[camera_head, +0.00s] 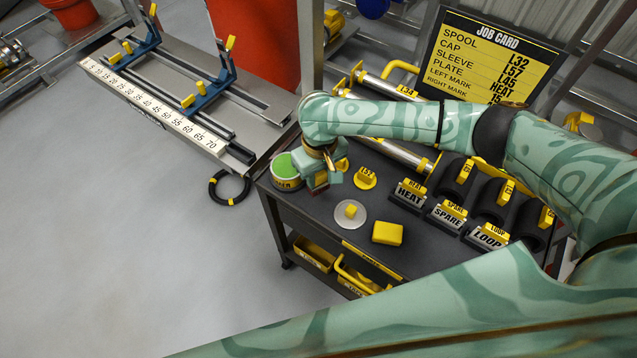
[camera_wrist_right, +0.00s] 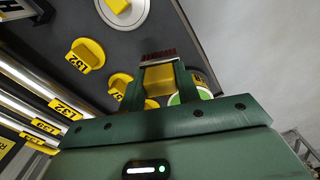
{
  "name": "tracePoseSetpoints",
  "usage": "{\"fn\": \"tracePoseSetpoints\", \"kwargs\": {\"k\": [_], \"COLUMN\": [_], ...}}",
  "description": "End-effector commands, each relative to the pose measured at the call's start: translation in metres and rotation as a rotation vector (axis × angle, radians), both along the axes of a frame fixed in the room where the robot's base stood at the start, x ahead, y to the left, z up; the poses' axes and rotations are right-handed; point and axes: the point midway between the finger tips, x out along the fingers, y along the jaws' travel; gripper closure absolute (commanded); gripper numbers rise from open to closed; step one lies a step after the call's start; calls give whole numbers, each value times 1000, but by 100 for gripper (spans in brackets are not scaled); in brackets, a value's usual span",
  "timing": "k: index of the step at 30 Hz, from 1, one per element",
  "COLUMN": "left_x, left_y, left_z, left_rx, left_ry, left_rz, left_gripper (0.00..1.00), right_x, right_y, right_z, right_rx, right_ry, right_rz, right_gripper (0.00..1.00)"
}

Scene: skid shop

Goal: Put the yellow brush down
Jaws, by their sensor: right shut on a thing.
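The yellow brush (camera_wrist_right: 158,76), a yellow block with dark red bristles on its far end, is between the two fingers of my right gripper (camera_wrist_right: 158,88) in the wrist view. The gripper is shut on it. In the head view my right gripper (camera_head: 322,181) is over the left end of the dark cart top (camera_head: 318,222), just right of the green-lidded tub (camera_head: 286,172). The brush is mostly hidden there by the gripper. I cannot tell whether the brush touches the cart top. My left gripper is not in view.
HEAT (camera_head: 409,195), SPARE (camera_head: 448,216) and LOOP (camera_head: 487,237) signs are farther right. Bare cart top lies in front of the tub.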

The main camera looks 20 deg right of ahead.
Motion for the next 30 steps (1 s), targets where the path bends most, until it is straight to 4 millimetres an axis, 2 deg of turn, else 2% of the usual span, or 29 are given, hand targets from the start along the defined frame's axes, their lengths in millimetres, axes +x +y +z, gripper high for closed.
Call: {"fn": "tracePoseSetpoints", "kwargs": {"k": [7,18,19,21,30], "left_x": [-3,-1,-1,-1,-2], "left_y": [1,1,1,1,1], "left_z": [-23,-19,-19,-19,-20], "left_rx": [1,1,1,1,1], "left_ry": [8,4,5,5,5], "left_rz": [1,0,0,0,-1], "left_gripper": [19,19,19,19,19], "right_x": [3,3,3,3,4], "right_y": [0,0,0,0,0], "right_z": [-37,-37,-37,-37,-35], "right_rx": [-1,0,0,0,-1], "right_ry": [2,0,0,0,-1], "right_rz": [0,-1,-1,-1,0], "right_gripper": [86,86,59,46,46]}}
